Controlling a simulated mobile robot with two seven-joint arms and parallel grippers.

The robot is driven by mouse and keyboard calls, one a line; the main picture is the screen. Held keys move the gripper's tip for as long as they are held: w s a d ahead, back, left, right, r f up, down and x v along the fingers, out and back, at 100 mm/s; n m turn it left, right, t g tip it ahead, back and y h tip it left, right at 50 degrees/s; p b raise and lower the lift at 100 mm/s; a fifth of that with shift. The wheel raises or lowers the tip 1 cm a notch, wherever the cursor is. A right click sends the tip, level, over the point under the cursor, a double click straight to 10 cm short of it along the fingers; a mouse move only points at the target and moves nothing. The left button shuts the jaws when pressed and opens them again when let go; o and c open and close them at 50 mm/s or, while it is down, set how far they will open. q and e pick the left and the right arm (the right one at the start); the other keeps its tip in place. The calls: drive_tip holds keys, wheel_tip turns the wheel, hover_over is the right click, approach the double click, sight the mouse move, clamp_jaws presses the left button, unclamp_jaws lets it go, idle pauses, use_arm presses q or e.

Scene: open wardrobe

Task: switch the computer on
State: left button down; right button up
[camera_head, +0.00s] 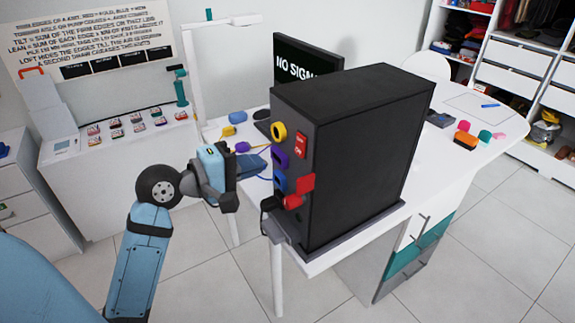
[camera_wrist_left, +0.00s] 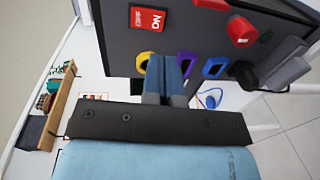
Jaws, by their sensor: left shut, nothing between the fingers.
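The black computer tower (camera_head: 365,150) stands upright on the white desk. Its front panel carries a red switch (camera_head: 301,145) marked ON, which also shows in the left wrist view (camera_wrist_left: 147,18). Below and beside it are a yellow ring (camera_head: 278,132), a purple socket (camera_head: 281,160) and a blue socket (camera_head: 279,180). My left gripper (camera_head: 262,162) is shut and empty in front of the panel. In the left wrist view its fingertips (camera_wrist_left: 166,62) lie between the yellow ring and the purple socket. My right gripper is out of view.
A monitor (camera_head: 297,66) behind the tower reads NO SIGNAL. Loose yellow (camera_head: 228,131) and blue (camera_head: 238,117) plugs lie on the desk left of the tower. Small coloured objects (camera_head: 466,140) lie on its right part. Open wardrobe shelves (camera_head: 520,60) stand at the back right.

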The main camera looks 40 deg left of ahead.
sight(298, 153)
use_arm(q)
drive_tip(key=p+x, duration=0.1)
drive_tip(key=x, duration=0.6)
drive_tip(key=shift+w+d+r, duration=0.1)
drive_tip(key=shift+w+r, duration=0.05)
drive_tip(key=shift+w, duration=0.05)
drive_tip(key=shift+w+d, duration=0.15)
drive_tip(key=shift+w, duration=0.15)
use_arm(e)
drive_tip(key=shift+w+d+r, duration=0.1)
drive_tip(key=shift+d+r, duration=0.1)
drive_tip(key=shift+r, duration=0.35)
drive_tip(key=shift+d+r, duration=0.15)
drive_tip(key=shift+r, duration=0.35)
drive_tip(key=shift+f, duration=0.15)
use_arm(q)
drive_tip(key=shift+w, duration=0.2)
drive_tip(key=shift+s, duration=0.3)
drive_tip(key=shift+w, duration=0.1)
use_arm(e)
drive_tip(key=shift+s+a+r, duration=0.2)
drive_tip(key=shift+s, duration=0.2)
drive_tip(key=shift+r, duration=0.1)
